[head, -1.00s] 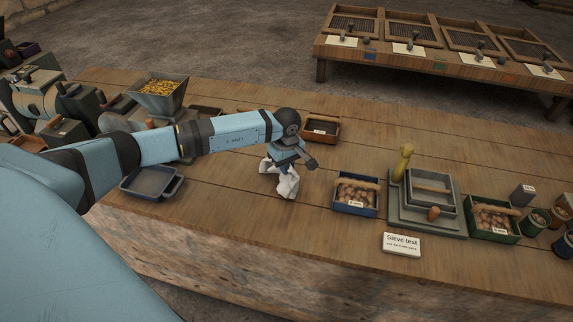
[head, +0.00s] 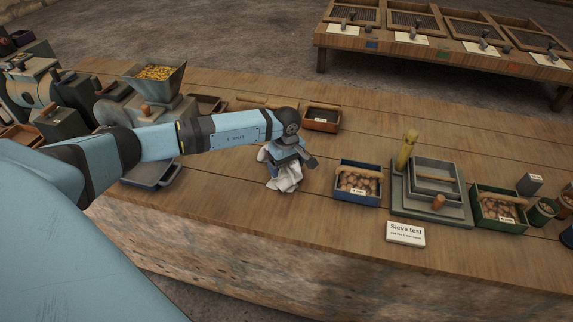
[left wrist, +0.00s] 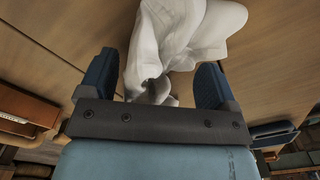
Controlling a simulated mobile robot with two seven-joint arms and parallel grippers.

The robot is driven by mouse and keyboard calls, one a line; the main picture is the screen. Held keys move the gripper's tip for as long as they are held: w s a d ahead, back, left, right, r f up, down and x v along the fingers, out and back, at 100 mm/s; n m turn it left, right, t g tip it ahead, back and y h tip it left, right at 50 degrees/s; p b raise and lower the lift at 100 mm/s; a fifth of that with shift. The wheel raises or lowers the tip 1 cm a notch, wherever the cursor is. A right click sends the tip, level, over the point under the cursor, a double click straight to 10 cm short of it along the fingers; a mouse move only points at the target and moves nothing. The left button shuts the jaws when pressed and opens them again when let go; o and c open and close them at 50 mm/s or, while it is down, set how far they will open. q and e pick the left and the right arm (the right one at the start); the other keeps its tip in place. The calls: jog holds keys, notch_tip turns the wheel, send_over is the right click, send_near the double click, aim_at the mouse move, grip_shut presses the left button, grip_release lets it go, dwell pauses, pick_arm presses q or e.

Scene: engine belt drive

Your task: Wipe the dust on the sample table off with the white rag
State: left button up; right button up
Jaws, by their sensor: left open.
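The white rag (head: 287,178) lies crumpled on the wooden sample table (head: 235,205), in the clear stretch left of the blue crate. My left gripper (head: 280,165) is right above the rag and partly hides it in the head view. In the left wrist view my left gripper (left wrist: 152,85) is open, with one blue finger on each side of the rag (left wrist: 175,40). The rag reaches between the fingers. I cannot make out dust on the table. My right gripper is not in view.
A blue crate (head: 358,181) of round brown items stands right of the rag, then a sieve stand (head: 432,190), a green crate (head: 497,208) and a sign (head: 405,233). A brown box (head: 321,117) stands behind. A grey tray (head: 151,172) and hopper machine (head: 155,85) are left.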

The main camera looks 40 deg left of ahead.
pick_arm(q)
jog(key=shift+f, duration=0.1)
jog(key=shift+f, duration=0.1)
jog(key=shift+f+b, duration=0.95)
jog(key=shift+f, duration=0.05)
jog(key=shift+r, duration=0.1)
jog(key=shift+c, duration=1)
grip_shut()
